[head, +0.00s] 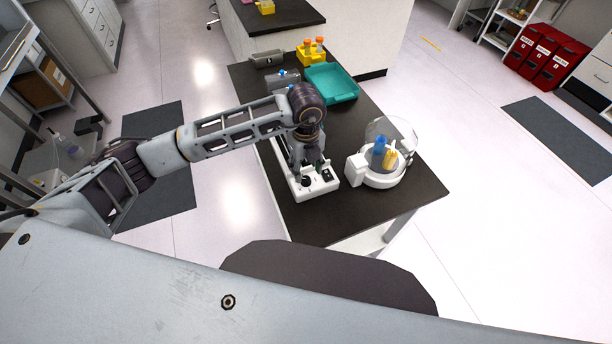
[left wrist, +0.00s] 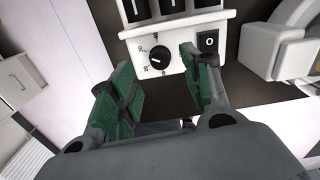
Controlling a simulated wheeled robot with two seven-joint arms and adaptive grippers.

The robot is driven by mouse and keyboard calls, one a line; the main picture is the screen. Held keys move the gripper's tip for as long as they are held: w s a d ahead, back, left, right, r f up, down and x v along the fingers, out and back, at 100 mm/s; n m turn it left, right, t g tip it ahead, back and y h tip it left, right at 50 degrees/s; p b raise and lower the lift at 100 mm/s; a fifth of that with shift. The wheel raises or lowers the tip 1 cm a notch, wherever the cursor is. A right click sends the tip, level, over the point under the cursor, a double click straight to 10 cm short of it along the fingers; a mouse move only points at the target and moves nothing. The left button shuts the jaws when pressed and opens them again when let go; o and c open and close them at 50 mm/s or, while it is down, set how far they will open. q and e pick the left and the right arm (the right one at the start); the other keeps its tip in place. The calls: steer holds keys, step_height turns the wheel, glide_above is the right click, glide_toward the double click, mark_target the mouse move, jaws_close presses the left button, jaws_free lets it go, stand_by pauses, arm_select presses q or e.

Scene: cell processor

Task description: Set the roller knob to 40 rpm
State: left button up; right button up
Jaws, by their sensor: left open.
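The roller (head: 302,195) is a white device near the front of the dark table, partly hidden under my left arm in the head view. Its white front panel shows in the left wrist view (left wrist: 183,61). The black roller knob (left wrist: 159,54) sits on that panel with small marks around it, too small to read. I see no contact with the knob. My right gripper is not in view.
A white round centrifuge (head: 377,178) with a clear lid and blue and yellow tubes stands right of the roller. A teal tray (head: 345,91) and yellow rack (head: 304,57) are at the back. The table's front right corner (head: 405,200) is clear.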

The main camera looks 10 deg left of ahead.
mark_target(306, 179)
arm_select(q)
step_height(306, 179, down, 3)
steer(key=shift+f, duration=1.15)
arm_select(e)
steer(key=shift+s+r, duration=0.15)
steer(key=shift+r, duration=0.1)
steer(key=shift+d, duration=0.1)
